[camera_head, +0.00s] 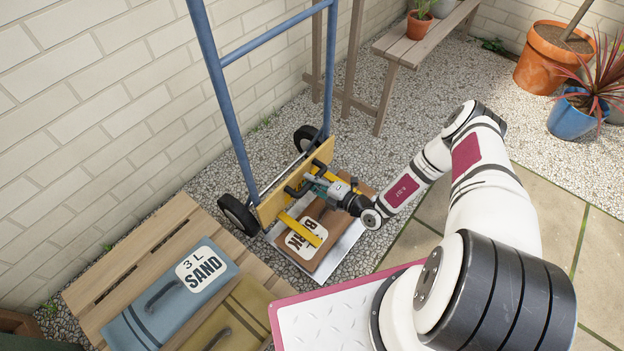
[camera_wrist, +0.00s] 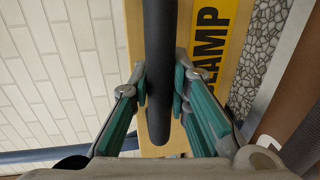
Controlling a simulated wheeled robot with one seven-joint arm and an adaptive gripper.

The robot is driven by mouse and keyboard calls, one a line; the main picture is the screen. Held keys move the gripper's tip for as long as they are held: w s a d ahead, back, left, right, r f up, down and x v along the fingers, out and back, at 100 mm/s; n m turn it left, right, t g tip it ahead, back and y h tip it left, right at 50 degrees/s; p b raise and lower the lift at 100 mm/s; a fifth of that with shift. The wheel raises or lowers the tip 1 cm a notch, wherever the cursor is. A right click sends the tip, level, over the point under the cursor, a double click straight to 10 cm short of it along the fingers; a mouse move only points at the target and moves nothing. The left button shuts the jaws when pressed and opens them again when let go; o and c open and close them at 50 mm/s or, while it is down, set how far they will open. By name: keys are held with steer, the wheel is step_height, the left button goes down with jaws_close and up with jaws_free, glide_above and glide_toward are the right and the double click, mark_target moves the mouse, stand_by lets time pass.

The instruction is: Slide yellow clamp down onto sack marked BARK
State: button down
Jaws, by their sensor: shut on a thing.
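The sack marked BARK (camera_head: 318,258) is brown with a white label. It lies on the metal toe plate of a blue hand truck. The yellow clamp (camera_head: 300,229) is mounted across the truck's uprights, and its yellow arms reach out over the sack. I cannot tell whether they touch it. My gripper (camera_head: 313,187) is at the clamp's black handle. In the wrist view, the teal fingers (camera_wrist: 160,88) are shut on the dark handle bar (camera_wrist: 158,50) from both sides. My gripper hides part of the clamp and sack.
The blue hand truck (camera_head: 238,130) stands on gravel by a brick wall. A wooden pallet (camera_head: 135,235) at lower left holds a SAND sack (camera_head: 185,288) and an olive sack (camera_head: 238,315). A wooden bench (camera_head: 405,48) and plant pots (camera_head: 550,60) stand at the back right.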

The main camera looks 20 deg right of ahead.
steer(key=shift+d+f, duration=0.15)
steer(key=shift+f, duration=0.3)
steer(key=c, duration=1.5)
jaws_free()
steer(key=shift+r, duration=0.1)
steer(key=v, duration=1.2)
